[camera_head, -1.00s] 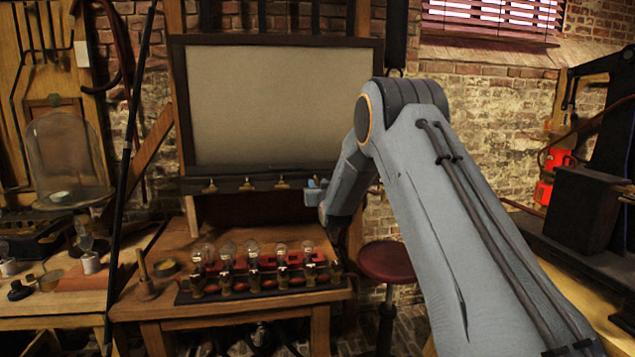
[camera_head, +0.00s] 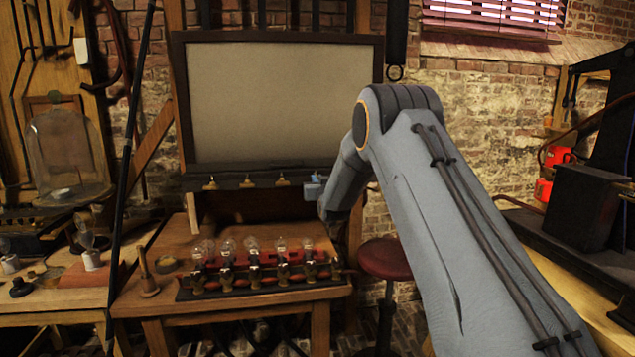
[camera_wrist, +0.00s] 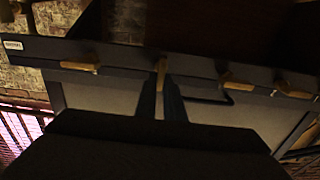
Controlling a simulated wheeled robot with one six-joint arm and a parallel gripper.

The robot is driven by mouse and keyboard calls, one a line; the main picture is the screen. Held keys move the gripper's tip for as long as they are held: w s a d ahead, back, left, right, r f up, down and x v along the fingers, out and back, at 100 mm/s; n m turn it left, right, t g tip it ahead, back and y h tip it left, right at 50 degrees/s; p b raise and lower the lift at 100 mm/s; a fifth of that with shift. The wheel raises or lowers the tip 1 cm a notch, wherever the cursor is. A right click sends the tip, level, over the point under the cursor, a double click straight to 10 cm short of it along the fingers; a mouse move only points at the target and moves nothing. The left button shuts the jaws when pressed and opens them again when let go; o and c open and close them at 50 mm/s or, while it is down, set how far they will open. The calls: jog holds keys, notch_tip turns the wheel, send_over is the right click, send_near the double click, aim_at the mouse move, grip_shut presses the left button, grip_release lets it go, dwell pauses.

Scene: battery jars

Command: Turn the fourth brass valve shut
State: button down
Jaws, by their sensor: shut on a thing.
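A dark rail runs below a large pale panel and carries a row of small brass valves. In the head view the three left valves (camera_head: 210,184), (camera_head: 247,182), (camera_head: 281,181) show. My gripper (camera_head: 313,187) is at the rail just right of them, and the fourth valve is hidden there. In the wrist view, turned over, my gripper (camera_wrist: 160,92) is shut on the fourth brass valve (camera_wrist: 161,73). Its lever stands across the rail (camera_wrist: 120,54) between the fingers. Neighbouring valves (camera_wrist: 80,66), (camera_wrist: 236,84), (camera_wrist: 294,92) have levers lying more along the rail.
Below the rail a wooden bench (camera_head: 190,235) bears a row of glass battery jars or bulbs (camera_head: 254,262). A red stool (camera_head: 384,258) stands right of it. A glass dome (camera_head: 67,155) stands at the left.

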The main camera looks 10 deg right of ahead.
jog(key=shift+d+f+m+b, duration=0.25)
jog(key=shift+m+b, duration=2)
jog(key=shift+m, duration=0.7)
jog(key=shift+d+f+m+b, duration=0.2)
jog(key=shift+m+b, duration=2)
jog(key=shift+m, duration=0.7)
jog(key=shift+d+f+m+b, duration=0.25)
jog(key=shift+m+b, duration=2)
jog(key=shift+m, duration=0.7)
jog(key=c, duration=1.9)
grip_release()
jog(key=shift+o, duration=0.2)
